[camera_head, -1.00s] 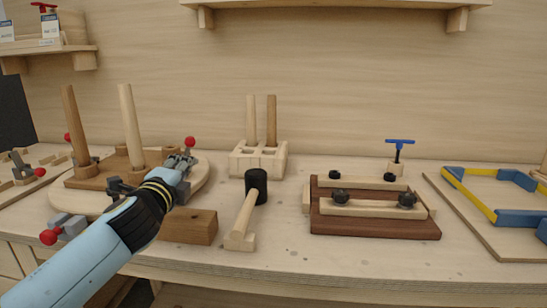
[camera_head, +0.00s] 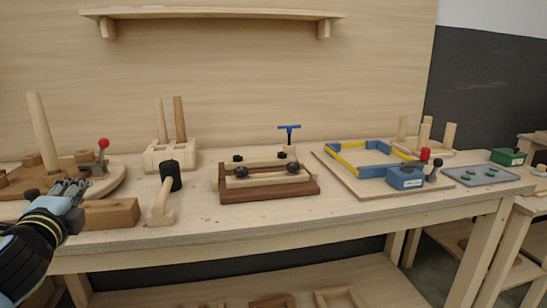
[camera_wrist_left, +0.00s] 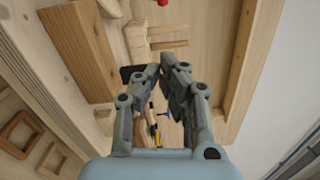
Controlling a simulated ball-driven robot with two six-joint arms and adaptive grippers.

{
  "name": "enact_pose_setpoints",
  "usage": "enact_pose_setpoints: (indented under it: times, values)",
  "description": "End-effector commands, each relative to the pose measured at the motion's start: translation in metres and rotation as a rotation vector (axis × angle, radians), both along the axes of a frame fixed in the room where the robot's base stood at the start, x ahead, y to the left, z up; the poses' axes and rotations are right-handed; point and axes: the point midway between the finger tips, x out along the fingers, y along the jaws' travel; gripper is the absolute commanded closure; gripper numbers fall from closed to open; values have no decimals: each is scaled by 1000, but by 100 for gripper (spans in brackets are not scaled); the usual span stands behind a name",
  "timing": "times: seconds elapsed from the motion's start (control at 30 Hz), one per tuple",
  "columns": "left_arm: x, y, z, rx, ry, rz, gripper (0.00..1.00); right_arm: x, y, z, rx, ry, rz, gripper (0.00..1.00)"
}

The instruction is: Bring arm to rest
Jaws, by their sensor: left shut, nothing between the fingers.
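My left gripper (camera_head: 68,191) is at the lower left of the head view, by the near side of the round wooden fixture and the left end of a brown wood block. Its fingers are together and hold nothing. In the left wrist view the closed fingers (camera_wrist_left: 163,85) show in the middle with nothing between them. My right gripper is in neither view.
The workbench (camera_head: 240,210) carries the round fixture (camera_head: 118,176), a brown block (camera_head: 112,213), a black-headed mallet (camera_head: 170,176), a dowel rack (camera_head: 170,152), a dark clamping jig (camera_head: 268,192) and a blue-yellow frame (camera_head: 345,165). Bare bench lies along the front edge.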

Motion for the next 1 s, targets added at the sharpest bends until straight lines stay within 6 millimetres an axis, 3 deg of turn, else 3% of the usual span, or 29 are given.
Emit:
enact_pose_setpoints:
  times: [0.37, 0.57, 0.77, 0.87, 1.0]
  values:
    - [-22, -2, -67, -39, 109, 12, 100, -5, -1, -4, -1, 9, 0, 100]
    - [-43, -2, -130, -107, 216, 28, 100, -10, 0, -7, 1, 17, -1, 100]
    - [-83, -4, -222, -241, 366, 65, 100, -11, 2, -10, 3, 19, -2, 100]
    - [-124, -7, -289, -359, 474, 110, 100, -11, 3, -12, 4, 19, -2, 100]
    - [-200, -18, -380, -557, 626, 207, 100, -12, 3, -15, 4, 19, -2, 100]
